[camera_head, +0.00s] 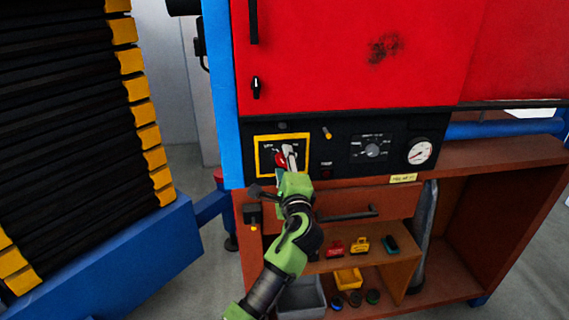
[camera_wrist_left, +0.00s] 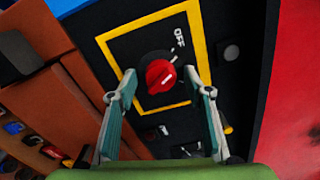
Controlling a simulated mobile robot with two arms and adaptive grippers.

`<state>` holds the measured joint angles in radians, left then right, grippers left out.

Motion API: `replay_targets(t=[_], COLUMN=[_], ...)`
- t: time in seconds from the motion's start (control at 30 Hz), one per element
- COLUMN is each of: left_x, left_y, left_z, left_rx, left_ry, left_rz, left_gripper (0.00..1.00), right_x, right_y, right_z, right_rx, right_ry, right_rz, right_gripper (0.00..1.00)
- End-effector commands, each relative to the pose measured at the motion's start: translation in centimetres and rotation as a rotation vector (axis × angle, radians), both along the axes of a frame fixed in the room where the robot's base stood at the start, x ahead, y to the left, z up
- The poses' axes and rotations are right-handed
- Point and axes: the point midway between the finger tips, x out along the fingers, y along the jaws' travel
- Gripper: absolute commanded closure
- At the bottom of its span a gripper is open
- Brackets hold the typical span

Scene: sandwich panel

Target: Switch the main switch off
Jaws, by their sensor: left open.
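The main switch is a round red knob (camera_head: 280,159) inside a yellow frame on the black control panel. It also shows in the left wrist view (camera_wrist_left: 160,76), with a white mark on its face and the word OFF printed on the panel beside it. My left gripper (camera_head: 289,158) is at the panel, in front of the knob and partly covering it in the head view. In the left wrist view, my left gripper (camera_wrist_left: 159,95) has its two fingers apart, one on each side of the knob; I cannot tell whether they touch it. My right gripper is not in view.
The panel also holds a small dial (camera_head: 372,150) and a round gauge (camera_head: 420,152). A drawer handle (camera_head: 347,213) sticks out below. Shelves with small coloured items and a yellow bin (camera_head: 348,278) lie lower. A blue-framed rack (camera_head: 120,255) stands at left.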

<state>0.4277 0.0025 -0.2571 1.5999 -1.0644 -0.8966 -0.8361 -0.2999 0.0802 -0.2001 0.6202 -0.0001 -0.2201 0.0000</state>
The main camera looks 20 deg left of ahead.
Motion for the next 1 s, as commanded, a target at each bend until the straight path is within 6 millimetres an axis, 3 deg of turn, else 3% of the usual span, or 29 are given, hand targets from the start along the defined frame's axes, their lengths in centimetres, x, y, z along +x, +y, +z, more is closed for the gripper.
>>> replay_targets(t=[0.07,0.2,0.37,0.63,1.0], left_x=[0.0,0.0,0.0,0.0,0.0], left_y=[0.0,0.0,0.0,-0.1,0.0], left_z=[0.0,0.0,-0.1,-0.4,0.0], left_rx=[0.000,0.000,-0.008,-0.196,-0.239], left_ry=[0.000,0.000,-0.004,-0.113,-0.137], left_rz=[0.000,0.000,0.000,0.000,0.000], left_gripper=[0.59,0.92,0.92,0.92,0.92], right_x=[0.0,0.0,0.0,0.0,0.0], right_y=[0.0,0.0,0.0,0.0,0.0], right_z=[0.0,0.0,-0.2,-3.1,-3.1], right_rx=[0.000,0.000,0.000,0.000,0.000], right_ry=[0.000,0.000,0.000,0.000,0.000], right_rz=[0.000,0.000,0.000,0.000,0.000], right_gripper=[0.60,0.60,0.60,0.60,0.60])
